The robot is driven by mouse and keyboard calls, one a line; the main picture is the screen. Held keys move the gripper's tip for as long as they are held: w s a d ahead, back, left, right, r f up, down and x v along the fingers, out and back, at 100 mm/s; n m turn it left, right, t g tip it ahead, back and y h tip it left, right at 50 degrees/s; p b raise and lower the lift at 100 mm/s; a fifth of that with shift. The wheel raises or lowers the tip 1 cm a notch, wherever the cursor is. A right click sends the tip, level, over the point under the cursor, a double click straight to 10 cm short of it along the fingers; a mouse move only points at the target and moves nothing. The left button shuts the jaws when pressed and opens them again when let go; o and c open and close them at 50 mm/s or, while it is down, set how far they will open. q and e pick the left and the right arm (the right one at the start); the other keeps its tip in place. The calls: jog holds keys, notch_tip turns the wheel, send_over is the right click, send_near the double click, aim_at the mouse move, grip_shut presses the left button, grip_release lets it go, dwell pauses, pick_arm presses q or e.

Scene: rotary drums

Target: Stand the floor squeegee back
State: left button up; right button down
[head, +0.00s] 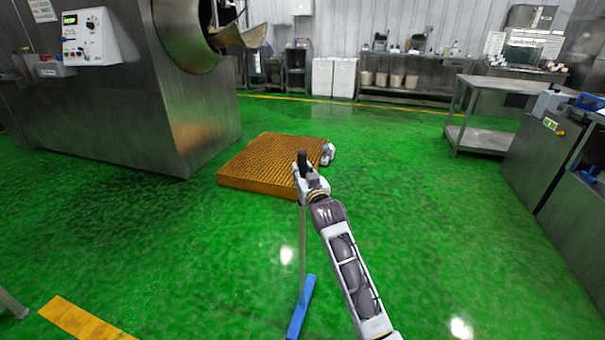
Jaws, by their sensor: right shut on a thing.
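The floor squeegee shows in the middle of the head view, with a thin grey pole (303,245), a black grip end at the top and a blue head (301,308) low in the picture. My right gripper (304,172) is shut around the upper part of the pole, just under the black top. The pole looks close to upright, with the blue head at or near the green floor; I cannot tell if it touches. My left gripper is not in view.
An orange-brown grated platform (262,160) lies on the floor just beyond my right gripper. A large steel drum machine (120,100) stands at left. A steel table (480,135) and cabinets (535,160) stand at right. Green floor (420,210) is clear between.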

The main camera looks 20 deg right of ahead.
jog(key=c, duration=1.1)
grip_release()
jog(key=shift+f, duration=0.1)
jog(key=shift+c, duration=0.2)
